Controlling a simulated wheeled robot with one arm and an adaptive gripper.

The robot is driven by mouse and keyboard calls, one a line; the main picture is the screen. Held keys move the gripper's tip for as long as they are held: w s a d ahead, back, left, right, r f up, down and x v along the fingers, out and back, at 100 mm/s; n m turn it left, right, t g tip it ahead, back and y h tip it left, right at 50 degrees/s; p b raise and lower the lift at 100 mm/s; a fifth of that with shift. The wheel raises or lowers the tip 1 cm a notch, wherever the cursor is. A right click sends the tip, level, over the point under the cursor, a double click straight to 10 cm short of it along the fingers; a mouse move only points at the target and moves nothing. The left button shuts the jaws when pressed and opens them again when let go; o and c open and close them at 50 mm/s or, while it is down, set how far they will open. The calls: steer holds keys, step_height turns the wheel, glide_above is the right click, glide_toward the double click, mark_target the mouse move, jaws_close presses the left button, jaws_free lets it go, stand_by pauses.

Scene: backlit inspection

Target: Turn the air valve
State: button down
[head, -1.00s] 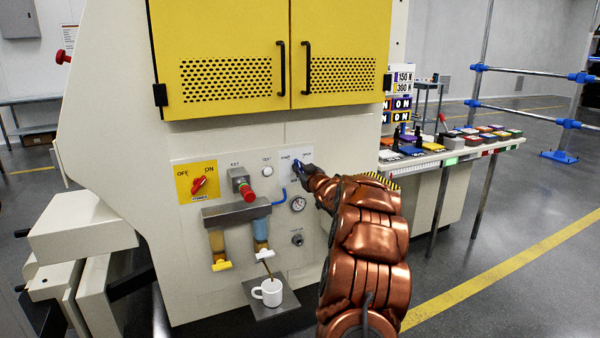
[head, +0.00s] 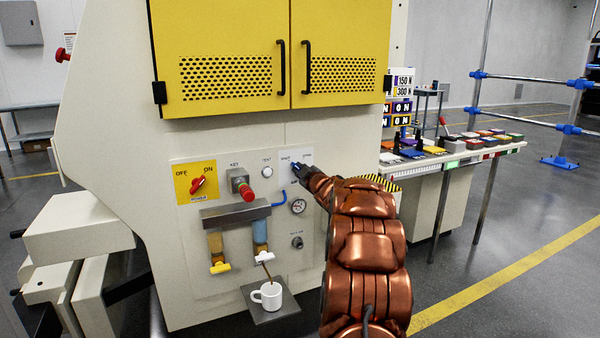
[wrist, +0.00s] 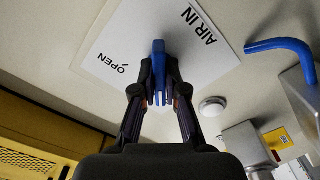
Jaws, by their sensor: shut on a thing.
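The air valve's blue handle (wrist: 158,58) stands in front of a white label plate (wrist: 108,52) marked "OPEN" and "AIR IN" in the wrist view. My gripper (wrist: 159,88) is shut on the handle, with one dark finger on each side of it. In the head view my gripper (head: 304,169) is at the upper right of the machine's control panel, and a bit of the blue handle (head: 295,166) shows at its tip. The valve's body is mostly hidden behind the handle and fingers.
A blue pipe (head: 279,198) and a round gauge (head: 298,206) sit just below. A white button (head: 267,172), a key switch (head: 239,183) and a red rotary switch (head: 197,184) are to the left. A white mug (head: 268,295) stands on a low shelf.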

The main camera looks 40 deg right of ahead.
stand_by(0.3)
steer(key=c, duration=1.2)
jaws_free()
steer(key=shift+v, duration=6.05)
steer(key=shift+w, duration=0.1)
